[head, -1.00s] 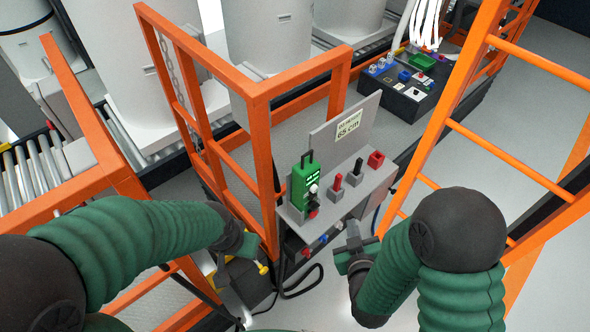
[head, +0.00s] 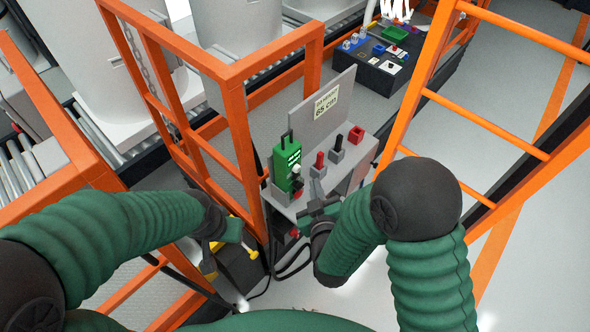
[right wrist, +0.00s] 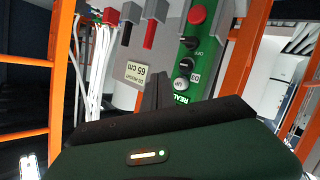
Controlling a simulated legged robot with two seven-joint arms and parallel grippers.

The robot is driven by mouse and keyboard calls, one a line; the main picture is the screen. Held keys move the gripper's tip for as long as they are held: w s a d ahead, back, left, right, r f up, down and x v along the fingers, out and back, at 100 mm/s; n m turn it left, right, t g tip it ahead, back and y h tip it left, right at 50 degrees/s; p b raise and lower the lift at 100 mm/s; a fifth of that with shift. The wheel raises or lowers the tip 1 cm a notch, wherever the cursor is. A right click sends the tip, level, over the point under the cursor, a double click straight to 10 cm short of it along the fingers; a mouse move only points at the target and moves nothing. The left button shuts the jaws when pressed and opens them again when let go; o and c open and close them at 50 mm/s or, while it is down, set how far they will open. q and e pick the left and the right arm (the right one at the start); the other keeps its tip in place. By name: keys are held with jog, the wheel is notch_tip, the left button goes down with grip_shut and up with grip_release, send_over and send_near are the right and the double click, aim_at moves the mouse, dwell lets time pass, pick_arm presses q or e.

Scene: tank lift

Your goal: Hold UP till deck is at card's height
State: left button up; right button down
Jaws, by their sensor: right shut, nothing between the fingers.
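The lift's control panel (head: 345,165) stands in the middle of the head view. It carries a green pendant box (head: 287,165) and a card (head: 326,101) reading 65 cm; the card also shows in the right wrist view (right wrist: 134,73). The green box (right wrist: 192,60) there has a red button, dark knobs and a pale button marked UP. My right gripper (head: 316,190) is shut and empty in front of the box, its tips (right wrist: 157,88) close by the UP button; I cannot tell if they touch. The grey deck (head: 372,100) lies behind the panel. My left gripper (head: 212,250) is low left, its fingers unclear.
Orange rails (head: 240,110) stand left of the panel, and an orange ladder-like frame (head: 425,95) stands to the right. The panel has a red lever (head: 319,162), a black lever and a red block. White tanks and rollers are behind. Cables hang below the panel.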

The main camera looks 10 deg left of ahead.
aim_at(297, 169)
jog(key=shift+w+a, duration=1.15)
jog(key=shift+a, duration=0.15)
jog(key=shift+d, duration=0.35)
jog(key=shift+a, duration=0.2)
jog(key=shift+d, duration=0.1)
dwell(0.5)
jog(key=shift+w+a, duration=0.15)
jog(key=shift+a, duration=0.2)
